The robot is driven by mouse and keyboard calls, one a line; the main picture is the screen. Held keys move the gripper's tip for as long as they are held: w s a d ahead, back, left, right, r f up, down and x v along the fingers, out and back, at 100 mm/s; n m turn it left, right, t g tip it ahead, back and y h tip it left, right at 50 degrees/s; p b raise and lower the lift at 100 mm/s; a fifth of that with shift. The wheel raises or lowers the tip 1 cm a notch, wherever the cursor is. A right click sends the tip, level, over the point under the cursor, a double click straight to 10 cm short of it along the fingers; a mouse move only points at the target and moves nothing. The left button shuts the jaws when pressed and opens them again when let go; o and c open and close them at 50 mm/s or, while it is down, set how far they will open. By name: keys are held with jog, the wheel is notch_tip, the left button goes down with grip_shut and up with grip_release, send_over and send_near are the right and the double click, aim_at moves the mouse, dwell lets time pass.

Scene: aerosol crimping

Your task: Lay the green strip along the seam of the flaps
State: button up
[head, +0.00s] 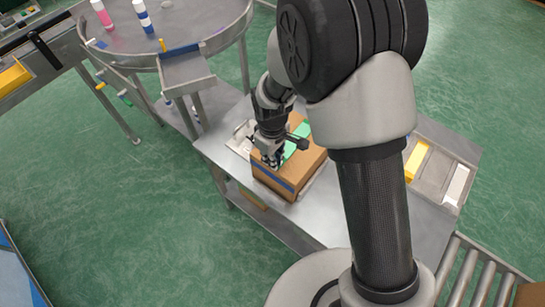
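The green strip (298,138) shows on top of a brown cardboard box (306,162) on the metal table. Part of the strip is hidden behind my gripper. The box's top looks closed, but I cannot make out the seam of the flaps. My gripper (272,162) points down at the left part of the box top, beside or over the strip's near end. Its fingers are small and dark here. I cannot tell whether they hold the strip or touch it. A blue band (272,178) runs along the box's front side.
The metal table (318,217) has bare room in front of the box. A tray (436,171) with yellow and white pieces lies at its right. A round table (210,22) with bottles stands behind left. A roller conveyor (470,275) is at lower right.

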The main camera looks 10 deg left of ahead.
jog(key=o, duration=0.4)
jog(key=shift+r, duration=0.1)
notch_tip(320, 180, up, 12)
dwell(0.5)
dwell(0.3)
jog(key=s+d+r+m+t+b, duration=0.2)
jog(key=s+d+r+m, duration=0.4)
jog(key=d+r, duration=0.5)
jog(key=s+d+m+t+b, duration=0.2)
jog(key=s+d+m, duration=0.4)
jog(key=s+d, duration=0.3)
jog(key=shift+s+r+b, duration=0.3)
jog(key=shift+s, duration=0.95)
